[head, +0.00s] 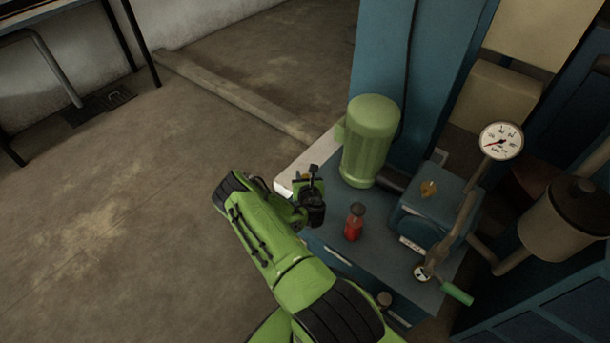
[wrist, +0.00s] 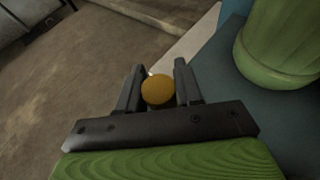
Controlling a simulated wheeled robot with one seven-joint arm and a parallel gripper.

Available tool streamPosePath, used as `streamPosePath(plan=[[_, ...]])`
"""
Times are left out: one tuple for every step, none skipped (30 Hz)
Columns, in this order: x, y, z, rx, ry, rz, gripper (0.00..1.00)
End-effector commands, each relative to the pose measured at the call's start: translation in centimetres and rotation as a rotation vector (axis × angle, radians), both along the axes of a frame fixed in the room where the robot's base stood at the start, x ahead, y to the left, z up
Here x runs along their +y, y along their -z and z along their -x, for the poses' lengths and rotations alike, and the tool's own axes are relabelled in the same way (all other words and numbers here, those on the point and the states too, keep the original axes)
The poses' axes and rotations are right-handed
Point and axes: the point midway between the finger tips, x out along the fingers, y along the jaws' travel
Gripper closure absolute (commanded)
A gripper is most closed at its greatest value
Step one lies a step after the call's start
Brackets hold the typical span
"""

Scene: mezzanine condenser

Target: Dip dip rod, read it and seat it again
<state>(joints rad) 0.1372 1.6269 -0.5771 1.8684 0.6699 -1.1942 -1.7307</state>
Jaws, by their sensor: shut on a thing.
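My gripper (head: 308,186) is over the left edge of the blue machine base, beside the pale strip. In the wrist view its two dark fingers (wrist: 160,88) are shut on a round orange-yellow knob (wrist: 158,90), which looks like the top of the dip rod. The rod's shaft is hidden below the knob, so I cannot tell whether it is in a hole or clear of it. In the head view only a small yellow bit of it shows by the fingers.
A green motor (head: 370,140) stands close behind my gripper, and a red bottle (head: 354,222) stands to its right. Further right are a blue pump box (head: 430,215) with a yellow cap, a pressure gauge (head: 501,141) and a green-handled lever (head: 457,293). The floor at left is open.

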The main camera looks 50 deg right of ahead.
Motion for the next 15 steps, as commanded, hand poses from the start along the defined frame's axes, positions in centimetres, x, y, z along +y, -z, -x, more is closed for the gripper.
streamPosePath(plan=[[0.0, 0.1, 0.0, 0.0, 0.0, 0.0, 0.98], [0.0, 0.2, 0.0, 0.0, 0.0, 0.0, 0.98], [0.0, 0.3, 0.0, -0.001, 0.0, -0.001, 0.98], [0.0, 0.4, 0.0, -0.001, 0.0, -0.001, 0.98], [0.0, 0.5, 0.0, -0.001, 0.0, -0.001, 0.98], [0.0, 0.6, 0.0, -0.001, 0.0, 0.0, 0.98], [0.0, 0.6, 0.0, -0.001, 0.001, 0.0, 0.98], [0.0, 0.7, 0.0, -0.001, 0.001, 0.0, 0.98], [0.0, 0.8, 0.0, -0.001, 0.001, 0.0, 0.98], [0.0, 0.8, 0.0, -0.001, 0.001, 0.001, 0.98], [0.0, 0.9, 0.0, -0.001, 0.001, 0.001, 0.98], [0.0, 1.0, 0.0, -0.001, 0.001, 0.001, 0.98], [0.0, 1.1, 0.0, -0.001, 0.001, 0.001, 0.98], [0.0, 1.2, 0.0, -0.001, 0.001, 0.001, 0.98], [0.0, 1.3, 0.0, -0.001, 0.0, 0.001, 0.98]])
